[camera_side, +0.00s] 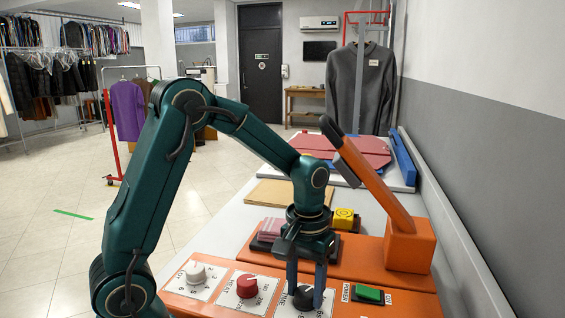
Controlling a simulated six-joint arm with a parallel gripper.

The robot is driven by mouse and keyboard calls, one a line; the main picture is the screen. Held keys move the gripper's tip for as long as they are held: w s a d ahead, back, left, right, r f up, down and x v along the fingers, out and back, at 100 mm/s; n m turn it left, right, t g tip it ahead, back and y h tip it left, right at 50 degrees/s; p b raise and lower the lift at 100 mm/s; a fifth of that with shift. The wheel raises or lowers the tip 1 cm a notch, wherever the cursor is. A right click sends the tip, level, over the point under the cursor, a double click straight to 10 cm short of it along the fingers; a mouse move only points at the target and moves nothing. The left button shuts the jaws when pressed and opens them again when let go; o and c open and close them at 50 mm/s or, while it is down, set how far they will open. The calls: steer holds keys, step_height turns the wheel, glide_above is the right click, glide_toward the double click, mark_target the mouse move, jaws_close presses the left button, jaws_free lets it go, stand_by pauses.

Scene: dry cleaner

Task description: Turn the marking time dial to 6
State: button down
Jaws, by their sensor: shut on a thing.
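A dark dial (303,298) sits on a white plate on the orange control panel (400,306), third from the left. My gripper (305,287) points down over it, its fingers shut on the dial from left and right.
A green power switch (369,294) is just right of the dark dial. The grey wall bounds the right.

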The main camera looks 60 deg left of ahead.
mark_target(305, 292)
steer(key=m, duration=0.4)
steer(key=shift+m, duration=0.3)
steer(key=m, duration=0.3)
steer(key=shift+m, duration=0.3)
steer(key=m, duration=0.8)
steer(key=shift+m, duration=0.3)
steer(key=shift+c, duration=1.6)
jaws_free()
steer(key=shift+r, duration=2.6)
